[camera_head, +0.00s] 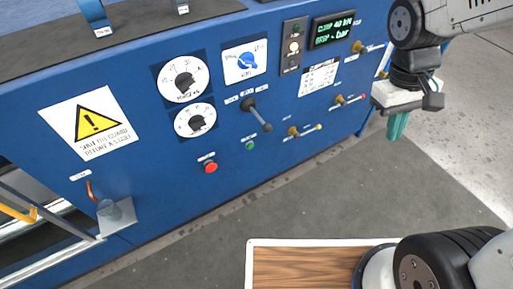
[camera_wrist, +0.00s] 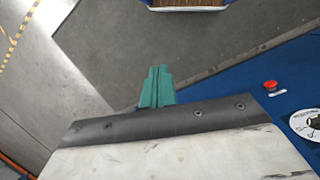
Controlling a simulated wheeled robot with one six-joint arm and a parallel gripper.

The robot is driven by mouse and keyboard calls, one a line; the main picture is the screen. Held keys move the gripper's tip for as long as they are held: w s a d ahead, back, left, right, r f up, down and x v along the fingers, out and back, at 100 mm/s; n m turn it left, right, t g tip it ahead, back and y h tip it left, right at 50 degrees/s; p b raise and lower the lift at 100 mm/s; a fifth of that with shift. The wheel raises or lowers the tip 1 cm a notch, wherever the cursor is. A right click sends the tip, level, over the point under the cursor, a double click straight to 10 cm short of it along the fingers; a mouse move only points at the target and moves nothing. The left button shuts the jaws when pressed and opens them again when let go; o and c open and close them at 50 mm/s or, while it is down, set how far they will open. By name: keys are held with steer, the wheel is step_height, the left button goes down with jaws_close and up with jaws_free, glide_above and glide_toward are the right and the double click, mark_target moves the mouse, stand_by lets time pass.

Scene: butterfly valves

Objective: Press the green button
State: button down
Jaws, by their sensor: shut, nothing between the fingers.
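The green button (camera_head: 250,145) is a small round knob on the lower part of the blue panel in the head view, right of the red button (camera_head: 210,166) and below the black lever (camera_head: 256,113). My gripper (camera_head: 398,127) is at the right of the head view, in front of the panel's right end and well apart from the green button. Its teal fingers are shut together and empty, pointing down. The fingers (camera_wrist: 156,87) also show in the wrist view. There the red button (camera_wrist: 270,86) is seen at the right; I cannot make out the green button there.
The blue panel (camera_head: 150,180) also carries two white dials, a blue rotary switch (camera_head: 246,61), a green-lit display (camera_head: 334,29) and several small brass valves with yellow or red handles. A warning sign (camera_head: 89,122) is at the left.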

steer(key=w+a+f+n+t, duration=0.15)
steer(key=w+f+n, duration=0.35)
steer(key=w+f, duration=0.6)
steer(key=w+a+f+n+t, duration=0.1)
steer(key=w+a+f+n, duration=0.35)
steer(key=f, duration=1.05)
steer(key=w+a+f+n+t+y, duration=0.1)
steer(key=w+a+f+n+y, duration=0.15)
steer(key=f, duration=0.35)
steer(key=w+a+f+n+y, duration=0.1)
steer(key=w+a+f+n, duration=0.1)
steer(key=a+f+n, duration=0.3)
steer(key=w+a+n+t+y, duration=0.1)
steer(key=a+n+y, duration=0.2)
steer(key=a+y, duration=0.2)
steer(key=a, duration=0.2)
steer(key=shift+w+a+r+n, duration=0.3)
steer(key=shift+w+r, duration=0.1)
steer(key=shift+f, duration=0.1)
